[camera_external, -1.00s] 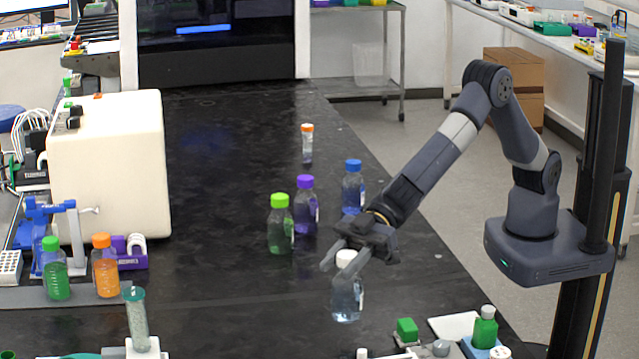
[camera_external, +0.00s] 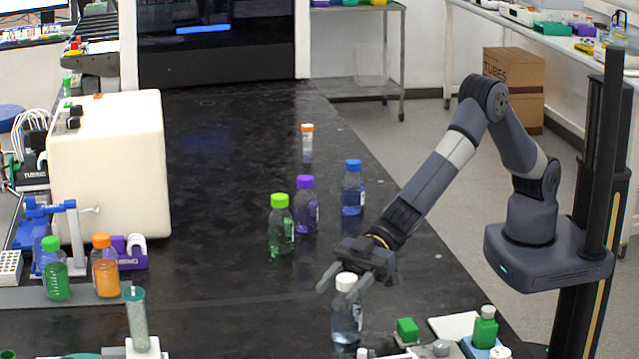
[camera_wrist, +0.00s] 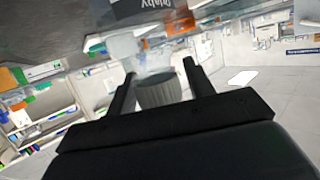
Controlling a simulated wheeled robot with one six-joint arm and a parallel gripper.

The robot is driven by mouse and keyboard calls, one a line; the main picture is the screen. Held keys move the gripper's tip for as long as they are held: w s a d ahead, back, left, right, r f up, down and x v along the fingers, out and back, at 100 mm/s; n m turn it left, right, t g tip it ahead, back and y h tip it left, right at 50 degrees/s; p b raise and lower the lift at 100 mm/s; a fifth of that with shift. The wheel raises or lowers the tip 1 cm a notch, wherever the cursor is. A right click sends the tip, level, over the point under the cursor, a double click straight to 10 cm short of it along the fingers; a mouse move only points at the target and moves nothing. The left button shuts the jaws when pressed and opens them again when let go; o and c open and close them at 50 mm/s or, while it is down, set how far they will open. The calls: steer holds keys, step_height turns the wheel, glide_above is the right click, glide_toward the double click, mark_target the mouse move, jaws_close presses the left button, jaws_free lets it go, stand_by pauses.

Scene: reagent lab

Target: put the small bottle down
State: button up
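The small bottle (camera_external: 346,321) is clear with a pale blue liquid and a white cap (camera_external: 346,282). It is upright at the front of the black bench and appears to stand on the bench top. My gripper (camera_external: 335,296) is around its cap from above, with the fingers spread. In the wrist view the ribbed cap (camera_wrist: 160,92) is between the two fingers (camera_wrist: 160,70), with a narrow gap on each side. The bottle's body is blurred in that view.
Green-capped (camera_external: 281,230), purple-capped (camera_external: 305,208) and blue-capped (camera_external: 353,190) bottles stand behind. An orange-capped tube (camera_external: 307,145) is farther back. A green block (camera_external: 407,330) and green bottle (camera_external: 485,328) are close on the right. The bench (camera_external: 230,300) is clear to the left.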

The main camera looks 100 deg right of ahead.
steer(key=shift+o, duration=0.5)
steer(key=shift+r, duration=0.1)
steer(key=shift+r, duration=0.1)
steer(key=b+v, duration=0.1)
steer(key=v, duration=1.1)
steer(key=shift+o, duration=0.5)
